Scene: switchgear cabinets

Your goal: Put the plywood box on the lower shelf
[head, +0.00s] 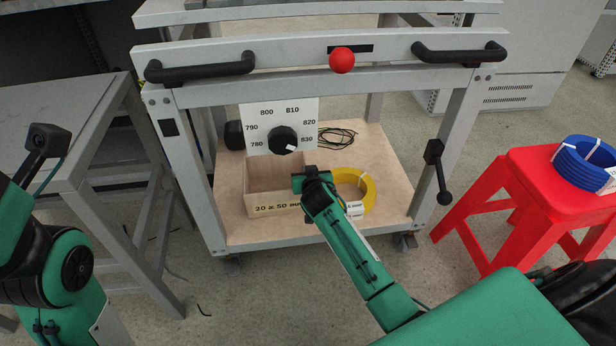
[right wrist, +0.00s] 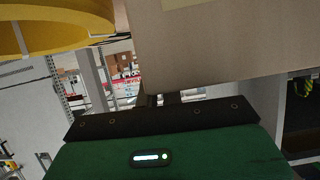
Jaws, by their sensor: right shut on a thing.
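The open-topped plywood box (head: 262,208), with black lettering on its front, is at the left front of the cart's wooden lower shelf (head: 390,180). It looks upright; I cannot tell whether its base touches the shelf. My right gripper (head: 308,178) is shut on the box's right wall. In the right wrist view the box wall (right wrist: 225,40) fills the upper right, before the gripper (right wrist: 160,100).
A yellow cable coil (head: 358,190) lies right of the box, close to my gripper. Black wire (head: 337,138) lies farther back. A red stool (head: 540,200) with a blue coil (head: 585,165) stands right.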

